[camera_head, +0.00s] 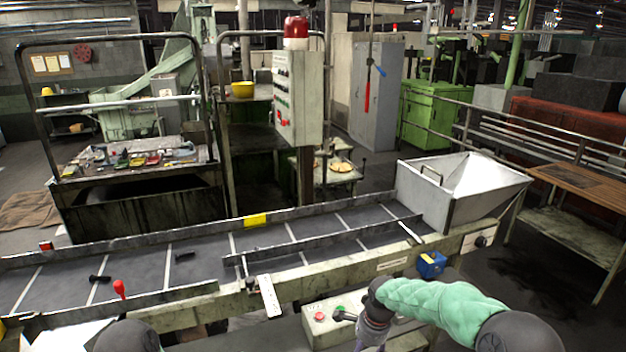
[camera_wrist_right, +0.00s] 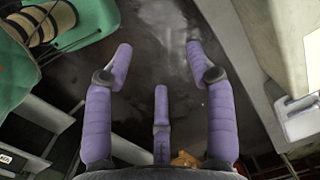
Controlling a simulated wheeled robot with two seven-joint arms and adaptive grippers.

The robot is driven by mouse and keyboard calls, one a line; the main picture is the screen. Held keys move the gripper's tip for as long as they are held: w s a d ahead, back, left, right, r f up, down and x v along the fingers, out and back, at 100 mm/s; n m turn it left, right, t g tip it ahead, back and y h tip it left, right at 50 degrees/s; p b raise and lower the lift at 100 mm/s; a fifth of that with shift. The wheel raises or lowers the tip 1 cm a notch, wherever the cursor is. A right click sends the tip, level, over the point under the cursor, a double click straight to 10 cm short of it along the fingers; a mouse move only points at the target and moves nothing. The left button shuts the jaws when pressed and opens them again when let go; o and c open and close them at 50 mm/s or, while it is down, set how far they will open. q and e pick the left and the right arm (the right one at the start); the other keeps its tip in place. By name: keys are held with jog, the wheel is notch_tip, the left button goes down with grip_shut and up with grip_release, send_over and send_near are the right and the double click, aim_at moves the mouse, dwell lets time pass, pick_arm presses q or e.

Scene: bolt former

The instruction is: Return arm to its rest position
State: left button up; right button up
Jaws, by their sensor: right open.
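My right arm, in a green sleeve, comes in from the lower right in the head view. Its purple gripper (camera_head: 372,335) points down at the bottom edge, in front of the control box with buttons (camera_head: 322,318). In the right wrist view the purple fingers of the right gripper (camera_wrist_right: 160,62) are spread wide, with nothing between them. Dark, stained floor (camera_wrist_right: 160,30) shows beyond the fingers. A dark rounded part of mine shows at the lower left of the head view; my left gripper is not in view.
A wooden table (camera_head: 580,180) stands at right.

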jog(key=s+a+f+n+y+b, duration=0.1)
jog(key=s+a+f+n+y, duration=0.25)
jog(key=s+f+n, duration=1.2)
jog(key=s+f+m, duration=0.2)
jog(key=s+f, duration=0.7)
jog(key=s, duration=0.3)
jog(key=shift+s+a+f+h+b, duration=0.25)
jog(key=shift+s+f+h+b, duration=0.1)
jog(key=shift+h+b, duration=0.1)
